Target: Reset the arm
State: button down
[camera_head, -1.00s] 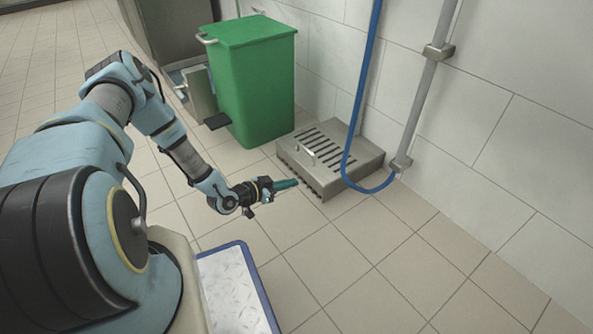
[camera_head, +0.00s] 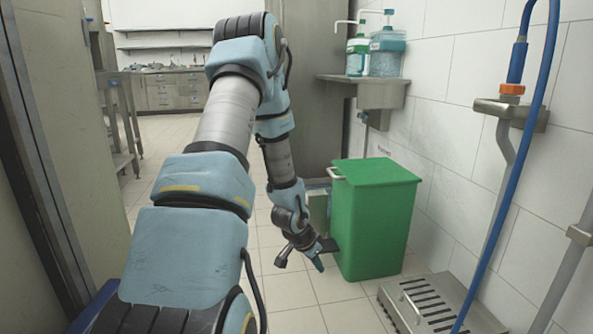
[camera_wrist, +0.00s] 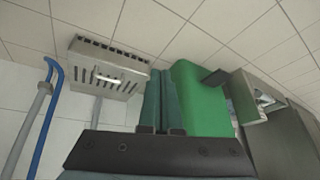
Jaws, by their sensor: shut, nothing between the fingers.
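My gripper (camera_head: 319,264) hangs low in front of the green bin in the head view, pointing down to the right. In the wrist view its two dark green fingers (camera_wrist: 163,103) lie side by side, shut with nothing between them. My arm is bent, with the elbow high in the middle of the head view and the forearm reaching down. In the head view the gripper partly overlaps the bin's dark pedal, and I cannot tell how far apart they are.
A green bin (camera_head: 374,222) stands by the tiled wall. A slotted metal floor box (camera_head: 437,305) and a blue hose (camera_head: 505,180) are at the right. A metal sink (camera_head: 368,92) holds soap bottles. A doorway edge (camera_head: 45,165) is close on the left. Open floor lies further back.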

jog(key=s+a+r+n+y+p, duration=0.1)
jog(key=s+a+r+n+y, duration=0.15)
jog(key=a+r, duration=0.35)
jog(key=s+a+r+n+y+p, duration=0.1)
jog(key=s+a+r+n, duration=0.25)
jog(key=r, duration=0.55)
jog(key=s+a+r+n+g+p, duration=0.2)
jog(key=s+a+r+n+p, duration=0.15)
jog(key=s+r, duration=0.7)
notch_tip(320, 180, up, 36)
jog(key=p, duration=3.6)
jog(key=shift+f, duration=0.25)
